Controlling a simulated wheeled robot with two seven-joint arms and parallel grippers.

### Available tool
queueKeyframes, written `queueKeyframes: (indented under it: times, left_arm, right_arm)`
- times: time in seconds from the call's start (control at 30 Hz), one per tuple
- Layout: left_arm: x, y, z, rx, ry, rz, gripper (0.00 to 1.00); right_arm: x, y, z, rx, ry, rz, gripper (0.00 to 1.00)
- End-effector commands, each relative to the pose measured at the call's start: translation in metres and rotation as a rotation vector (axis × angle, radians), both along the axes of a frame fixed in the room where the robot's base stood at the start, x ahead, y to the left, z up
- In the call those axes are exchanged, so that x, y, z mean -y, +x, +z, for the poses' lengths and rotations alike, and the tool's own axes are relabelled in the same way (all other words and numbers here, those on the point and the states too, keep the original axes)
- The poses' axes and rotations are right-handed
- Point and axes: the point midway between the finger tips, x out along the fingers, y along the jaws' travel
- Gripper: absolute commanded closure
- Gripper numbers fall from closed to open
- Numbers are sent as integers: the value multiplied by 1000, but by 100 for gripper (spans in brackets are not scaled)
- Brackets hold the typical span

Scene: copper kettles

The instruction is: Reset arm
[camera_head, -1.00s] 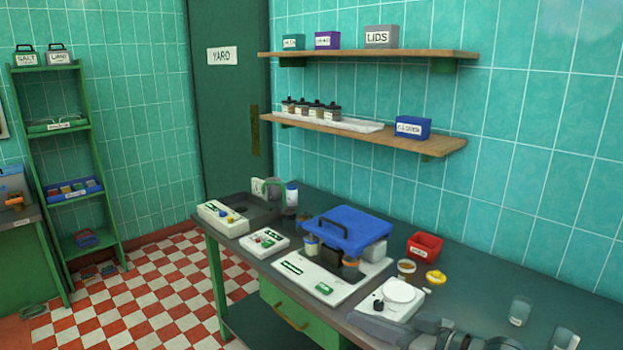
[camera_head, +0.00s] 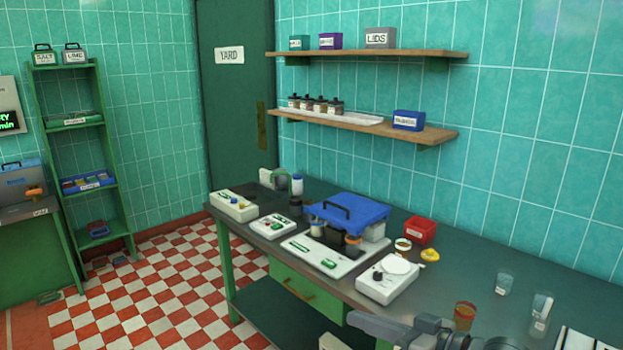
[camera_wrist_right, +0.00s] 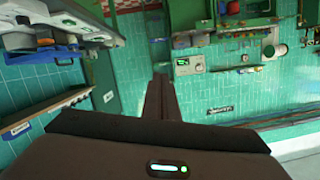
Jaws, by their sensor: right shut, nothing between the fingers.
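My right gripper (camera_head: 358,322) shows at the bottom of the head view, over the front edge of the grey bench (camera_head: 590,290). It points left and holds nothing. In the right wrist view its two dark fingers (camera_wrist_right: 161,90) lie together, shut, with nothing between them. The room looks tilted in that view. My left gripper is not in view.
Near my right gripper on the bench are a white round-topped device (camera_head: 388,278), an amber glass (camera_head: 464,316) and clear glasses (camera_head: 503,283). Further back stand a blue-lidded unit (camera_head: 350,212) and a red bin (camera_head: 420,230). The checkered floor (camera_head: 190,290) at left is mostly clear.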

Motion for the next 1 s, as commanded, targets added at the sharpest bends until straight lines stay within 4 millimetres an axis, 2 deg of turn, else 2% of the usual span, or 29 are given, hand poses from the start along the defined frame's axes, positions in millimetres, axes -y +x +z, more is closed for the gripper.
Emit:
queueKeyframes:
  times: [0.43,0.67,0.77,0.87,1.0]
  left_arm:
    - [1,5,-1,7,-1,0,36]
    - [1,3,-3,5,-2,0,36]
    - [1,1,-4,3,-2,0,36]
    - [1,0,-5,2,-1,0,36]
    - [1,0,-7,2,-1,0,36]
  right_arm:
    - [18,33,-42,-35,-2,-85,100]
    - [38,59,-90,-74,-15,-168,100]
    - [50,71,-123,-98,-29,-215,100]
    - [67,82,-167,-134,-50,-273,100]
    - [93,88,-243,-195,-99,-357,100]
